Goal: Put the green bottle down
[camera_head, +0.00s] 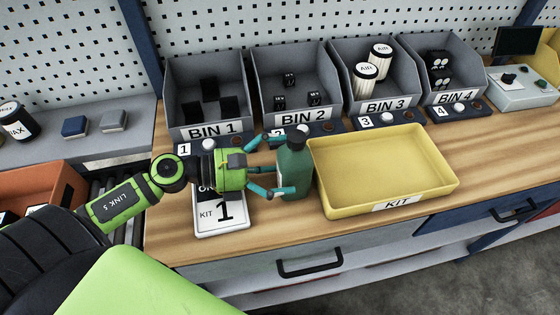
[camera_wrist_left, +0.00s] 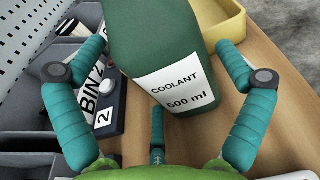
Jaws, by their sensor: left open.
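The green bottle (camera_head: 295,168) with a dark cap stands upright on the wooden bench, close against the left side of the yellow kit tray (camera_head: 330,198). In the left wrist view the bottle (camera_wrist_left: 150,35) carries a white label reading COOLANT 500 ml. My left gripper (camera_head: 280,163) is open, with its teal fingers spread on either side of the bottle. In the left wrist view gaps show between the fingers and the bottle. The bottle's base appears to rest on the wood. My right gripper is not in view.
A white KIT 1 card (camera_head: 222,218) lies under my left wrist. Grey bins (camera_head: 203,70) holding parts line the back, with numbered button panels before them. The tray is empty. Bare wood shows right of the tray (camera_head: 490,140). A drawer handle (camera_head: 310,265) sits below the front edge.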

